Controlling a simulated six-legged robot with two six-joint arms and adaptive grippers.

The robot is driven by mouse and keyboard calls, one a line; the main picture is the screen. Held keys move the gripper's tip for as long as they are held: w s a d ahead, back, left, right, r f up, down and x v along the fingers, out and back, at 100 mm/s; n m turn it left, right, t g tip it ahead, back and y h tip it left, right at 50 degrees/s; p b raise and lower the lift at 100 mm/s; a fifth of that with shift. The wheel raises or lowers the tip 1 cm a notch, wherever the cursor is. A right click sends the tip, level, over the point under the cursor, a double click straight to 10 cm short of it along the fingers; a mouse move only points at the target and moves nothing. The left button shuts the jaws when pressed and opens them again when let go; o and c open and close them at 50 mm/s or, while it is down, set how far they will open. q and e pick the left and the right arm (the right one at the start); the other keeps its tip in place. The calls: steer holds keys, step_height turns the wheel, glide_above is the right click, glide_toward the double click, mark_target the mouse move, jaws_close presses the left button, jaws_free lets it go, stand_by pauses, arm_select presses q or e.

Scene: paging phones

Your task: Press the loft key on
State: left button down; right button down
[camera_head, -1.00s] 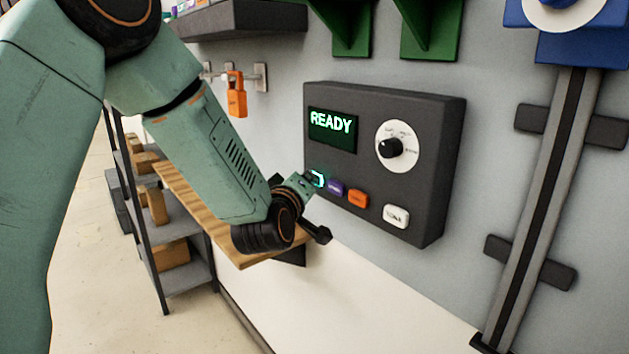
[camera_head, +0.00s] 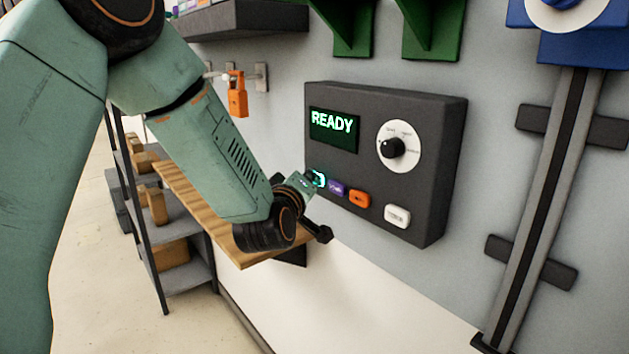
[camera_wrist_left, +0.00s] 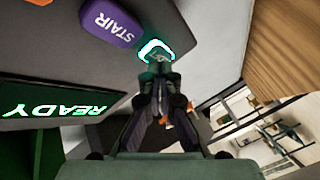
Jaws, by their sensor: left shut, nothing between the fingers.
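A dark grey wall panel (camera_head: 428,190) carries a row of keys below a screen (camera_head: 333,130) that reads READY in green. The leftmost key (camera_head: 320,179) has a glowing green-white rim; it also shows in the left wrist view (camera_wrist_left: 152,46). Its label is hidden, so I cannot tell whether it is the loft key. To its right are a purple key (camera_head: 337,188), marked STAIR in the left wrist view (camera_wrist_left: 112,23), and an orange key (camera_head: 360,199). My left gripper (camera_wrist_left: 158,62) is shut and empty, fingertips over the glowing key. Whether they touch it is unclear.
A round dial (camera_head: 392,147) and a white key (camera_head: 397,216) sit on the panel's right side. A wooden shelf (camera_head: 200,208) juts out below my left wrist. An orange padlock (camera_head: 237,95) hangs left of the panel. A grey rail (camera_head: 545,200) runs down the wall at right.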

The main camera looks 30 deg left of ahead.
arm_select(q)
steer(key=shift+w+d, duration=0.15)
steer(key=shift+w, duration=0.15)
steer(key=shift+s+a+f, duration=0.1)
steer(key=shift+s+a, duration=0.1)
steer(key=shift+s, duration=0.2)
steer(key=s+a+p, duration=0.2)
steer(key=s, duration=0.3)
steer(key=shift+s+a, duration=0.15)
steer(key=shift+s, duration=0.2)
stand_by(0.4)
steer(key=shift+f, duration=0.1)
